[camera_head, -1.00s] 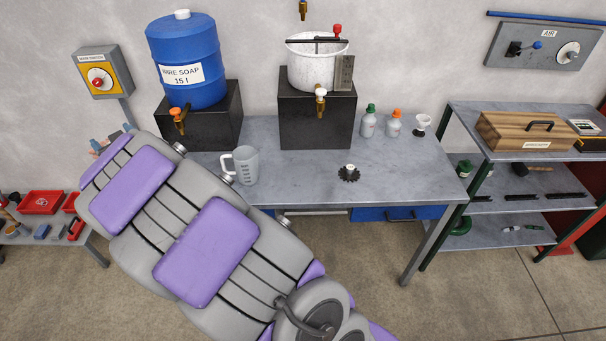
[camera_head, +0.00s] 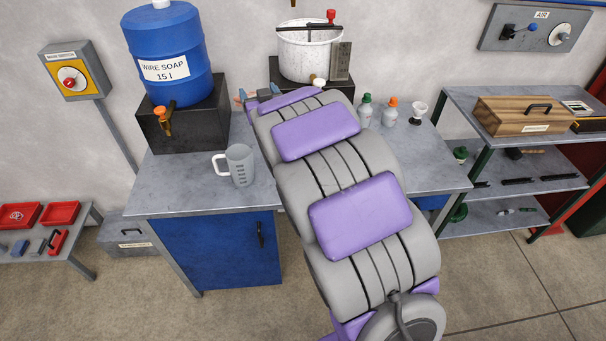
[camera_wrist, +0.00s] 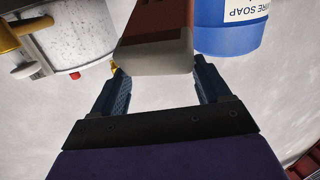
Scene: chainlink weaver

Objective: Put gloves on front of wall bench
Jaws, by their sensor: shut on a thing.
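My gripper (camera_wrist: 160,75) is shut on a red-brown thing with a pale grey end, which I take to be the gloves (camera_wrist: 155,32). In the head view my gripper (camera_head: 252,97) is small and partly hidden behind my arm, above the back of the grey-topped bench against the wall (camera_head: 185,190). I cannot make out the gloves clearly there. The bench's front right part is hidden by my arm; its front left top is bare.
A grey measuring jug (camera_head: 240,165) stands on the bench. A blue soap barrel (camera_head: 168,50) and a white pot (camera_head: 308,55) stand on black blocks at its back. Small bottles (camera_head: 390,112) stand at the right. A shelf unit (camera_head: 460,100) is beside it.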

